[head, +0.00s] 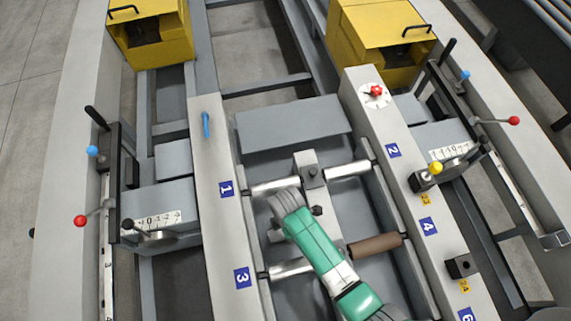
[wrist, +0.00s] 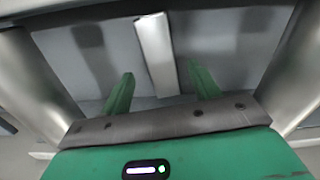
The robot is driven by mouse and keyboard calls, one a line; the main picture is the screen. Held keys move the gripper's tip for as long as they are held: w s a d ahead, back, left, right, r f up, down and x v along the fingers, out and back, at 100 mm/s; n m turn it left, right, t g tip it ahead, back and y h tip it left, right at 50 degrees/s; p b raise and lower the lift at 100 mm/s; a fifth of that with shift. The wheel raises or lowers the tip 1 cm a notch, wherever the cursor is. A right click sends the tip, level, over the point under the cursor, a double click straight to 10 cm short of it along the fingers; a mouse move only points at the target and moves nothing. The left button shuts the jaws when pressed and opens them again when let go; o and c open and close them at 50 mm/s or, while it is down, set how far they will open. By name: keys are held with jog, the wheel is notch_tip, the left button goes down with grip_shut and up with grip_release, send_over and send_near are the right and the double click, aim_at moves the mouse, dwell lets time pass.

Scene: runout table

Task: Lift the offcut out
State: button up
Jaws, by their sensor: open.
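A pale grey metal bar (wrist: 153,45), which looks like the offcut, lies on a darker grey surface in the wrist view. My gripper (wrist: 159,69) is open, with a green finger on each side of the bar's near part. The fingers appear apart from the bar; how far they are above it I cannot tell. In the head view my green arm reaches in from the bottom right to the roller gap, and my wrist hides the offcut and the fingers there.
Silver rollers stand on both sides of my gripper, left (wrist: 45,85) and right (wrist: 295,75). In the head view a silver roller (head: 348,170) and a brown roller (head: 375,245) cross the bed between pale side rails (head: 212,150). A small grey block (head: 311,172) stands just beyond my wrist.

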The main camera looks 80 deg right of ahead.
aim_at(276, 237)
notch_tip(276, 237, down, 5)
jog(key=shift+a+f+b, duration=0.1)
jog(key=shift+f+b, duration=0.05)
jog(key=shift+b, duration=0.95)
jog(key=c, duration=1.1)
